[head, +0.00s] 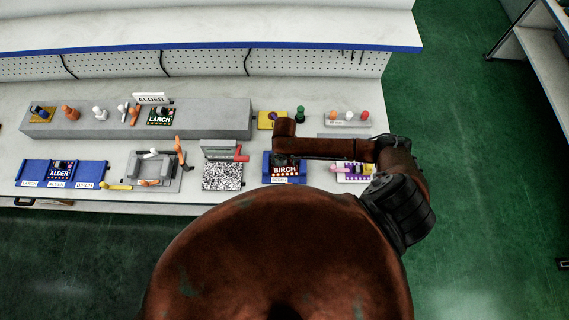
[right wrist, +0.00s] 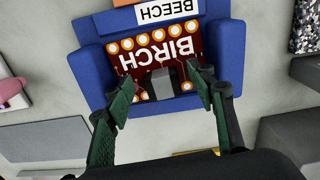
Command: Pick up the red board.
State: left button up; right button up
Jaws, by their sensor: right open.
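The red board (right wrist: 155,55), lettered BIRCH with a row of gold-ringed holes, lies in a blue holder (right wrist: 88,75) in the right wrist view. A label (right wrist: 167,9) at the holder's edge reads BEECH. In the head view the red board (head: 286,170) sits in the same blue holder (head: 268,168), partly under my right wrist. My right gripper (right wrist: 167,88) is open, its green-padded fingers over the board, one on each side of a grey block (right wrist: 166,82) on it. I cannot tell if they touch. My left gripper is not in view.
Behind are a yellow block (head: 268,120) and a grey shelf (head: 215,120). A blue rack (head: 35,170) holds the ALDER board (head: 60,170).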

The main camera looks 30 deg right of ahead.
grip_shut()
dwell(0.6)
